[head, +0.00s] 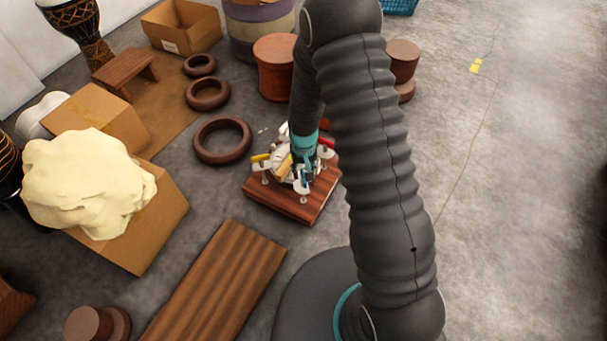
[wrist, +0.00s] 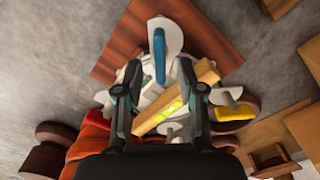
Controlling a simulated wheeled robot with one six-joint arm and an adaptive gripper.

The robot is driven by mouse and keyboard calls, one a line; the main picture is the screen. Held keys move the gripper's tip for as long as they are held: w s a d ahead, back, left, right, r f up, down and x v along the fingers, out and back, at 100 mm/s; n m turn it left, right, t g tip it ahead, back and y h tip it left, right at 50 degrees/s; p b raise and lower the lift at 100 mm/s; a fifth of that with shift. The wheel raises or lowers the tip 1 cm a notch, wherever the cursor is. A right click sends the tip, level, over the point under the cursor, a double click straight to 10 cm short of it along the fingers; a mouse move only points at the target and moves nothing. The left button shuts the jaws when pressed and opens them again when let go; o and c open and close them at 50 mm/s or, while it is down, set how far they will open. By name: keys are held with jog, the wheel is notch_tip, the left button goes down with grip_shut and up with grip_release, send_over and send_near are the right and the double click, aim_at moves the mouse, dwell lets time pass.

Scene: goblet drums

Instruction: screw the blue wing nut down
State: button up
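The blue wing nut (wrist: 160,55) shows in the wrist view as a narrow upright blue bar on a white clamp plate (wrist: 172,32). My gripper (wrist: 159,68) is open, with one finger to the left of the nut and one to the right. Gaps show on both sides, and I cannot tell the depth between fingertips and nut. In the head view my arm reaches down over the clamped assembly on a reddish wooden board (head: 309,208) and hides part of it. A yellow wing nut (wrist: 236,112) and a red one (head: 327,143) sit on other clamps.
A light wooden bar (wrist: 204,77) lies slantwise by the right finger. Dark rings (head: 222,140) lie left of the board, and a brown drum (head: 273,66) stands behind it. A striped plank (head: 220,285) lies in front.

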jog(key=shift+f, duration=1.2)
jog(key=shift+c, duration=0.2)
grip_shut()
jog(key=m+b, duration=0.2)
jog(key=m, duration=0.2)
jog(key=shift+f+m+b, duration=0.1)
jog(key=shift+m+b, duration=0.2)
jog(key=shift+b, duration=0.05)
jog(key=m+b, duration=0.1)
jog(key=m, duration=0.4)
jog(key=shift+b, duration=0.4)
jog(key=shift+m, duration=0.4)
jog(key=shift+o, duration=0.2)
grip_release()
